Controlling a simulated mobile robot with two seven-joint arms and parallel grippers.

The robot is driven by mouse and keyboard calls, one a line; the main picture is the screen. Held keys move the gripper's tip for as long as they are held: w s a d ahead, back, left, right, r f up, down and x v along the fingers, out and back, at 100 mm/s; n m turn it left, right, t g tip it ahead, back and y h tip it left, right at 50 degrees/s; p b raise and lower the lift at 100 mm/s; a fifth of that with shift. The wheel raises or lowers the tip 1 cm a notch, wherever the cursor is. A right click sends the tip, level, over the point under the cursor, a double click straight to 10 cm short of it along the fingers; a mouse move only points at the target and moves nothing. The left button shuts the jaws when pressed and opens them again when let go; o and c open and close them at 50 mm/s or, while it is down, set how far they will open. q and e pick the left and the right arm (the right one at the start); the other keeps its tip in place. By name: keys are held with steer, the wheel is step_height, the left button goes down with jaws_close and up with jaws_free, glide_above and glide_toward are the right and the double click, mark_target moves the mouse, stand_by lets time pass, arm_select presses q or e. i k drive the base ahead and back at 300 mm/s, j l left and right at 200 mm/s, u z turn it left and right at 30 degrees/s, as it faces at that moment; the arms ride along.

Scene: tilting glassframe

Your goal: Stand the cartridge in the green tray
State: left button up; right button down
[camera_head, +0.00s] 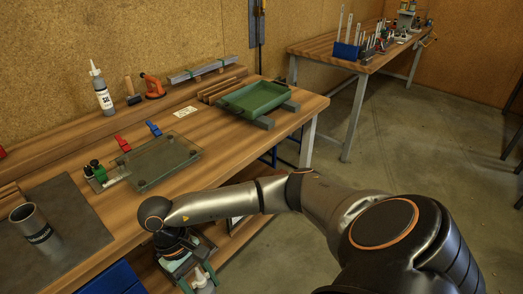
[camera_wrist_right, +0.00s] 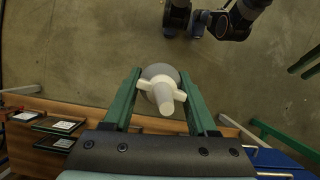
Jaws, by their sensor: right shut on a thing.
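The green tray (camera_head: 252,98) rests on grey bars at the far right part of the near workbench, and its inside looks empty. My right gripper (camera_head: 201,283) is low in front of the bench's front edge, at the bottom of the head view. Its green fingers are shut on the cartridge (camera_head: 205,286), which is pale, with a grey round body. In the right wrist view the cartridge (camera_wrist_right: 166,92) sits between the fingers (camera_wrist_right: 160,80), its white winged nozzle end towards the camera. The cartridge's far end is hidden. My left gripper is not in view.
A glass plate (camera_head: 163,160) with red, blue and green clamps lies between gripper and tray. A grey tube (camera_head: 34,224) stands on a dark mat at left. A white bottle (camera_head: 102,90) and orange tool (camera_head: 153,87) stand behind. Wood strips (camera_head: 220,88) lie behind the tray.

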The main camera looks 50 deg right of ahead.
mark_target(247, 107)
steer(key=l, duration=0.55)
steer(key=k+l+u, duration=0.1)
steer(key=l, duration=0.95)
steer(key=k+l+u, duration=0.1)
steer(key=l, duration=0.4)
steer(key=k+l, duration=0.15)
steer(key=l, duration=0.9)
steer(key=k+u, duration=0.05)
